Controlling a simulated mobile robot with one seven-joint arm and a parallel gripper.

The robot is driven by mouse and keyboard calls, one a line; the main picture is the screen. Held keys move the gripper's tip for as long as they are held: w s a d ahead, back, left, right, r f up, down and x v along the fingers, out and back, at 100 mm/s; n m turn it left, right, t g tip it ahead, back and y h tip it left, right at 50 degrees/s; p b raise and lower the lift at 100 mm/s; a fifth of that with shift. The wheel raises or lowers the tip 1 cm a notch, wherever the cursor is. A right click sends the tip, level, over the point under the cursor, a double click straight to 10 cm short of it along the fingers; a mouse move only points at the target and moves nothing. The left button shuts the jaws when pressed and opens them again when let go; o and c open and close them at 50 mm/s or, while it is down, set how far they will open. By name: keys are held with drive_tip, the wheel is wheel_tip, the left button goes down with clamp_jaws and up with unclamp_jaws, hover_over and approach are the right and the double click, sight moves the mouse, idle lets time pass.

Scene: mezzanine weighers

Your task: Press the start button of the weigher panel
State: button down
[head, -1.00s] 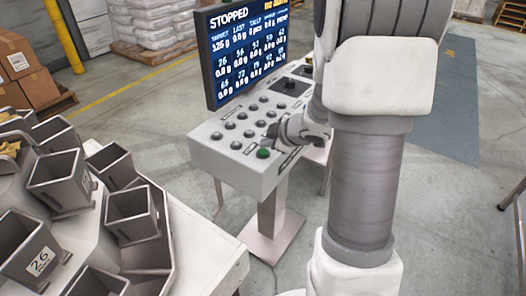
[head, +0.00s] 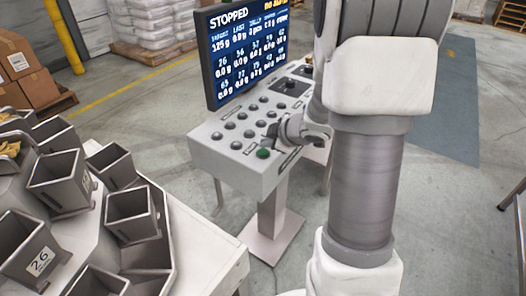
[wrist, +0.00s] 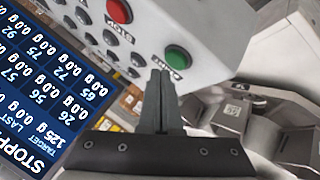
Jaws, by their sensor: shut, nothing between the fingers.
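The weigher panel (head: 208,150) is a light grey sloped console on a pedestal, with several dark round buttons. The green start button (head: 263,154) sits at its near right corner; it also shows in the wrist view (wrist: 178,56), standing out and untouched. The screen (head: 243,55) above the panel reads STOPPED. In the wrist view my gripper (wrist: 161,74) is shut and empty, its fingertips just short of the green button and a little to its left. A red button (wrist: 119,11) sits farther along the panel. In the head view my wrist hides part of the panel's right side.
Weigher buckets (head: 133,214) stand on a pale machine table (head: 213,240) left of the panel. Cardboard boxes (head: 27,68) are stacked at the far left. The concrete floor behind the panel is open.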

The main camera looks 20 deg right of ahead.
sight(267, 153)
drive_tip(key=shift+f, duration=0.15)
drive_tip(key=shift+f, duration=0.3)
drive_tip(key=shift+f+b, duration=0.45)
drive_tip(key=shift+b, duration=0.1)
idle(0.7)
drive_tip(key=shift+r, duration=0.1)
drive_tip(key=shift+r+p, duration=0.75)
drive_tip(key=shift+p, duration=0.2)
wheel_tip(267, 153, up, 5)
drive_tip(key=p, duration=0.5)
drive_tip(key=shift+r, duration=0.1)
idle(0.6)
